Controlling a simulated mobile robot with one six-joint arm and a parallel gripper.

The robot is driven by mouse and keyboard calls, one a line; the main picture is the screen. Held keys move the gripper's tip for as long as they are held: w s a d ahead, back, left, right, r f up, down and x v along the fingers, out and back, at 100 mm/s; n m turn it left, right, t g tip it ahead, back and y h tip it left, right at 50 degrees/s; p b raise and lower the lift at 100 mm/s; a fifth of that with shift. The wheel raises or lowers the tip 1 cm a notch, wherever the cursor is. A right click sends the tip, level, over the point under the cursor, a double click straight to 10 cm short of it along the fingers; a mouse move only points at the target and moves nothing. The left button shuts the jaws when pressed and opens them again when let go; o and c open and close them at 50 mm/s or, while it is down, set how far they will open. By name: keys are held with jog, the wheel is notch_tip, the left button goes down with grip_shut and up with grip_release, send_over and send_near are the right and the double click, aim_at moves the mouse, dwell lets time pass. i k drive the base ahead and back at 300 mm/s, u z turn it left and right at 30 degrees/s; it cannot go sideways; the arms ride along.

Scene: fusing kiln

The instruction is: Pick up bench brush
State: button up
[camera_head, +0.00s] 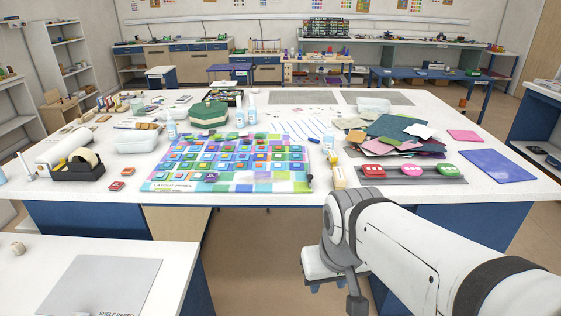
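I cannot pick out the bench brush for certain. A small brown, brush-like thing (147,126) lies at the left of the large white worktable, too small to make out clearly. A cream block-like thing with a yellow top (339,176) stands at the table's front edge, right of the colourful layout panel; I cannot tell if it is a brush. My arm reaches in from the lower right and ends in front of the table, below its top.
The worktable (105,182) is crowded: a tape dispenser (79,167), a clear tub (136,142), a colourful panel (232,161), a green box (209,114), fabric-like sheets (402,134) and a dark tray (384,177). A lower white bench (172,277) stands front left. Floor shows between them.

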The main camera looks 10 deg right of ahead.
aim_at(339, 178)
jog(key=i, duration=1.3)
jog(key=z, duration=1.45)
